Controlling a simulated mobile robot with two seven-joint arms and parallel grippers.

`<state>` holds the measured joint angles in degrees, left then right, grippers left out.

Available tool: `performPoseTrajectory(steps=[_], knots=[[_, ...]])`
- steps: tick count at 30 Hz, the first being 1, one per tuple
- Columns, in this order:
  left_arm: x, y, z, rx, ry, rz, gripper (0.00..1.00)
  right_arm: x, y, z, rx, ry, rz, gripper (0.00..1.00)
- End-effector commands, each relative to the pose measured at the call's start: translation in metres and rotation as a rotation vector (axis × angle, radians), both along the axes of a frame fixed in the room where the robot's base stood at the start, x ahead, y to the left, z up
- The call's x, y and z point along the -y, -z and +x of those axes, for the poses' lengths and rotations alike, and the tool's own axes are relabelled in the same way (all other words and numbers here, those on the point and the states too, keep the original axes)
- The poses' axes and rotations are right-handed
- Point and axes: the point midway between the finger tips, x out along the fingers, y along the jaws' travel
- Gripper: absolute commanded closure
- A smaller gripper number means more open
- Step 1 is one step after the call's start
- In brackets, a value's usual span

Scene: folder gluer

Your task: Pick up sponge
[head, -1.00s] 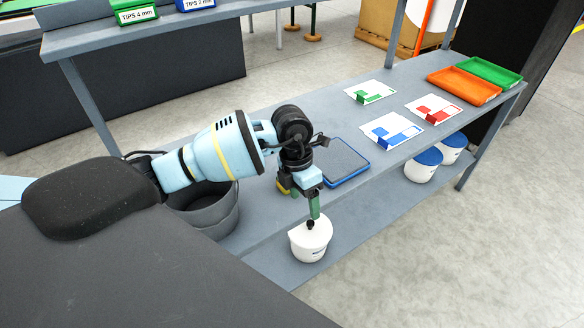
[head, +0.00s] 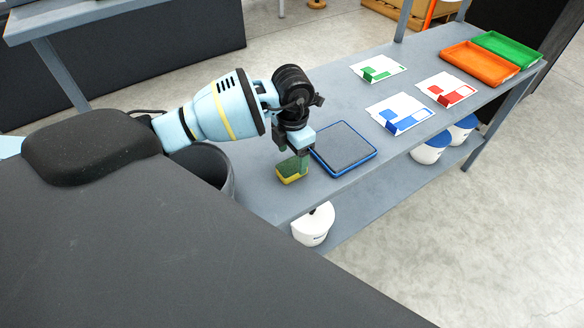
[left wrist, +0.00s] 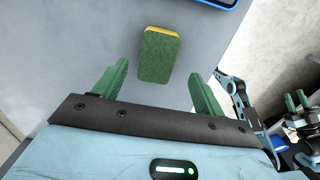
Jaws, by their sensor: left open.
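The sponge (head: 291,178), green on top with yellow below, lies on the grey bench near its front edge, left of the blue-rimmed tray. My left gripper (head: 294,160) points down above it and partly hides it in the head view. In the left wrist view the sponge (left wrist: 160,52) lies in line with the gap between the two spread green fingers (left wrist: 156,76), and the gripper is open and empty. Whether a finger touches the sponge cannot be told. Another green-fingered gripper, apparently my right one (left wrist: 296,102), shows small at the right edge of that view.
The blue-rimmed tray (head: 345,147) stands close right of my left gripper. A dark grey bin (head: 212,165) stands to its left. White tubs (head: 313,224) sit on the lower shelf. Printed cards (head: 399,113) and orange (head: 478,63) and green trays (head: 508,47) lie further right.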

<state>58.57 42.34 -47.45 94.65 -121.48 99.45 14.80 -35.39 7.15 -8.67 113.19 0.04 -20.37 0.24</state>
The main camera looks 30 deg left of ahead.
Motion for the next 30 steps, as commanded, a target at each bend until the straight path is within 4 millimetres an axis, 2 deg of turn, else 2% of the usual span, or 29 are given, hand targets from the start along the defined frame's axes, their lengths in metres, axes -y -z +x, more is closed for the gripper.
performPoseTrajectory(steps=[4,13,23,30], knots=[[-0.001,0.006,0.001,0.001,0.000,0.000,0.29,-0.001,-0.002,0.003,0.008,0.002,0.002,0.64],[-0.003,0.045,0.003,0.000,0.000,-0.001,0.29,-0.003,-0.005,0.006,0.013,0.010,0.009,0.64],[-0.004,0.051,0.003,0.002,0.001,-0.001,0.29,-0.004,-0.005,0.006,0.013,0.011,0.010,0.64],[-0.003,0.051,0.003,0.002,0.001,-0.001,0.60,-0.002,-0.005,0.005,0.013,0.006,0.007,0.64]])
